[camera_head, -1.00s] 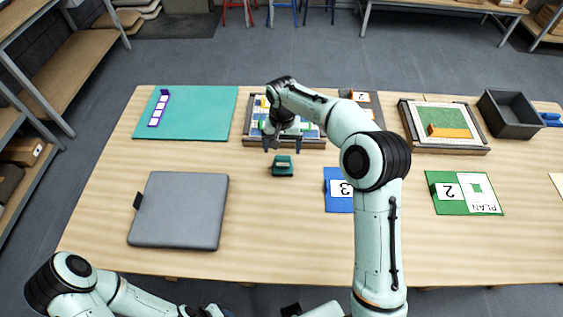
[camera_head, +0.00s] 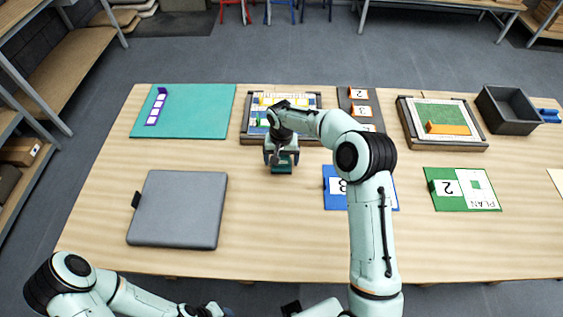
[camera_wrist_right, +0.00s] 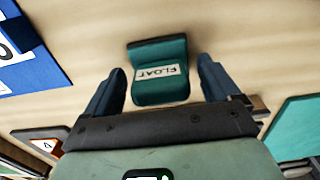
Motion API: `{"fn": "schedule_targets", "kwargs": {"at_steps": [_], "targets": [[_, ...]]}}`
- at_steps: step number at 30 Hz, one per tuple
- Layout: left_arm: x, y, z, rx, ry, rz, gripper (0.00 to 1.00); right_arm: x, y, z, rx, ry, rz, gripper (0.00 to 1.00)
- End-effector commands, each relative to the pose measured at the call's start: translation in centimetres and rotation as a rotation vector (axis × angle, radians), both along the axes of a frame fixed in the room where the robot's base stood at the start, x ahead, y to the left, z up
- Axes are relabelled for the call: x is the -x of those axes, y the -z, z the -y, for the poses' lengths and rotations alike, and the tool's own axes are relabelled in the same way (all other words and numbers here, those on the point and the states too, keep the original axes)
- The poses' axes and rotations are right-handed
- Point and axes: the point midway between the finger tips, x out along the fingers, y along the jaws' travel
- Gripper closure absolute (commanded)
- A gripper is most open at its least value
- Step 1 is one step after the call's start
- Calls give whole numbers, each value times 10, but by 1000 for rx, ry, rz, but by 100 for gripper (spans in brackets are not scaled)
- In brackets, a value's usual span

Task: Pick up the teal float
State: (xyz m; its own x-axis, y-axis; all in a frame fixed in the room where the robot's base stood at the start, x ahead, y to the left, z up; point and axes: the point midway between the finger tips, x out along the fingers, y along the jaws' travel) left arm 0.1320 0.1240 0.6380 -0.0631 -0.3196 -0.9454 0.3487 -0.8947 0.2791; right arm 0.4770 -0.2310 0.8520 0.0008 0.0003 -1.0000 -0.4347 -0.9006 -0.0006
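The teal float (camera_head: 283,168) is a small teal block with a label reading FLOAT; it stands on the wooden table below the mosaic panel. In the right wrist view the float (camera_wrist_right: 159,72) lies between the two dark fingers, with a gap on each side. My right gripper (camera_head: 282,162) is open and points down over the float; in the wrist view the right gripper (camera_wrist_right: 162,85) shows its fingers apart on either side of it. My left gripper (camera_head: 212,311) is at the bottom edge, away from the float; its fingers are not clear.
A mosaic panel (camera_head: 244,138) in a frame stands just behind the float. A teal mat (camera_head: 205,115) and a grey closed case (camera_head: 178,208) are at left. A blue card (camera_head: 334,195), a green plan board (camera_head: 480,200), a framed panel (camera_head: 440,148) and a dark bin (camera_head: 510,112) are at right.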

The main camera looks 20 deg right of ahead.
Motion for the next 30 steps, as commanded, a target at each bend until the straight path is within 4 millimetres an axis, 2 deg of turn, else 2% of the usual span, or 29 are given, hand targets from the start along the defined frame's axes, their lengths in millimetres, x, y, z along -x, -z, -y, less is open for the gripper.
{"fn": "schedule_targets", "kwargs": {"at_steps": [1, 5, 6, 13, 17, 20, 23, 30], "targets": [[0, 0, 0, 0, 0, 0, 57, 0, 0, 0, 0, 0, 0, 24], [0, 0, 0, 0, 0, 0, 57, 0, 0, 0, 0, 0, 0, 66], [0, 0, 0, 0, 0, 0, 57, 0, -1, 0, 0, 0, 0, 71], [0, 0, 0, 0, 0, 0, 57, 0, -2, 0, 0, 0, 1, 71], [0, -1, 0, 0, 0, 0, 57, -1, -10, 0, 1, 1, 4, 71], [-1, -2, 0, 0, 0, 1, 57, -1, -27, 0, 1, 1, 6, 71], [-3, -4, 0, 0, 0, 3, 57, -2, -51, 0, 1, 0, 7, 71], [-11, -14, 0, 0, 0, 12, 57, -2, -124, 0, 0, 0, 9, 71]]}}
